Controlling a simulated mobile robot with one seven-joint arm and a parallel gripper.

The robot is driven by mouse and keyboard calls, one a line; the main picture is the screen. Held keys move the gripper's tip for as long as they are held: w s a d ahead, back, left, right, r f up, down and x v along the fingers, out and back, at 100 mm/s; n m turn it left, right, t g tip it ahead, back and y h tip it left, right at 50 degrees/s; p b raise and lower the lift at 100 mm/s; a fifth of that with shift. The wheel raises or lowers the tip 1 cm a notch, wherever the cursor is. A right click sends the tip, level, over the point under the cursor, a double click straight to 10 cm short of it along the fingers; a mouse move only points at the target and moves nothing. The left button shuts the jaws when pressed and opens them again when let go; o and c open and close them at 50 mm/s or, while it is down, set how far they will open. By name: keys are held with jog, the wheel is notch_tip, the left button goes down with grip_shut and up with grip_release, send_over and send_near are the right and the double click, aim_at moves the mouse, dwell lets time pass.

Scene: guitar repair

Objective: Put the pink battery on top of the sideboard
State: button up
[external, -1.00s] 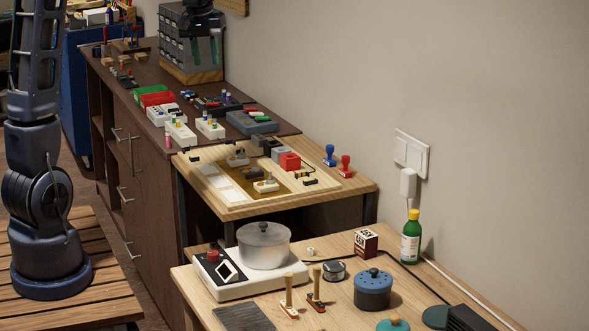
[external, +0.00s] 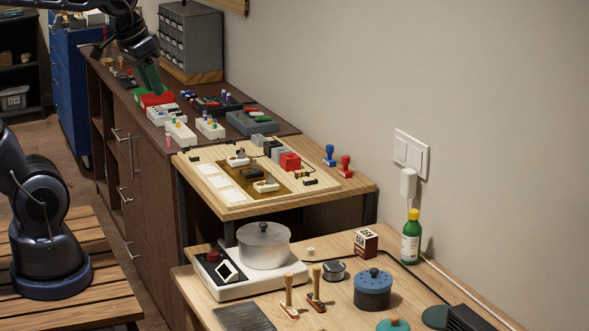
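The sideboard (external: 152,158) is the long dark brown cabinet along the wall, with its top crowded by small things. A small pinkish upright piece (external: 168,139) stands by its front edge, beside a white battery holder (external: 181,134); it may be the pink battery, but it is too small to be sure. Other white holders (external: 210,127) bear small coloured batteries. My gripper (external: 155,92) points down, with its green fingers just above the red tray (external: 158,99) on the sideboard. Its fingers overlap in this view, so their gap and anything between them are hidden.
A grey drawer cabinet (external: 190,40) stands at the back of the sideboard. A wooden board with electrical parts (external: 225,203) adjoins the sideboard in front. The nearer table holds a pot (external: 264,247) and a green bottle (external: 411,240). The sideboard top has little free room.

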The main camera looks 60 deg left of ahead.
jog(key=shift+m, duration=0.8)
jog(key=s, duration=0.1)
jog(key=s+d+f, duration=0.1)
jog(key=s, duration=0.1)
jog(key=s+d+f, duration=0.1)
jog(key=shift+s+d, duration=0.15)
jog(key=shift+s, duration=0.05)
